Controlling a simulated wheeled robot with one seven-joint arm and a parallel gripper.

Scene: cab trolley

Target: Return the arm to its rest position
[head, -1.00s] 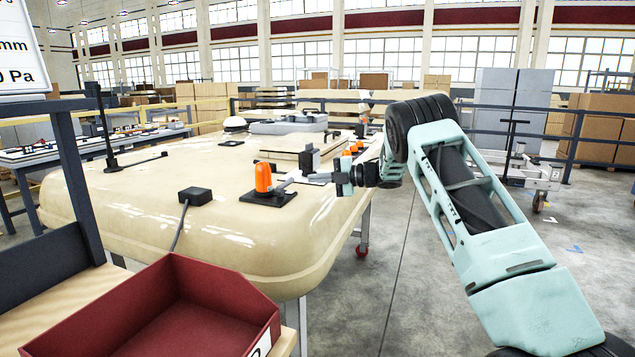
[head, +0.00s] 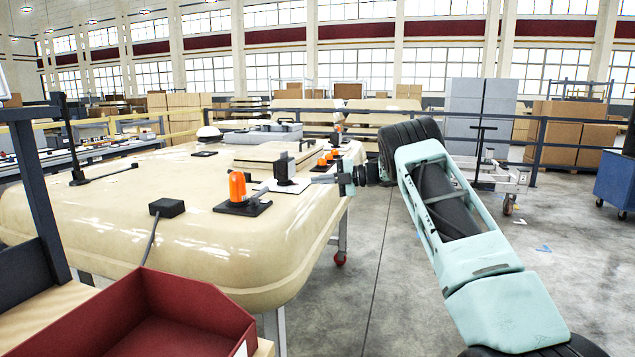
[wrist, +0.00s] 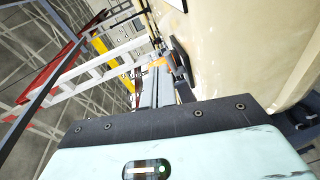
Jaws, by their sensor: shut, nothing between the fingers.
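My teal arm reaches from the lower right of the head view toward the cream cab roof shell (head: 120,210). My gripper (head: 314,178) is at the near right edge of the shell, shut and empty. In the wrist view my gripper (wrist: 158,88) also shows, its fingers together. An orange beacon (head: 237,187) stands upright on a black square base on the shell, left of my gripper and apart from it. A black block (head: 284,168) on a white plate is just left of my fingertips.
A red open bin (head: 150,315) sits on a wooden bench at the lower left. Smaller orange beacons (head: 325,160) stand farther back on the shell. A wheeled trolley (head: 495,180) and a blue cabinet (head: 612,180) stand at the right.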

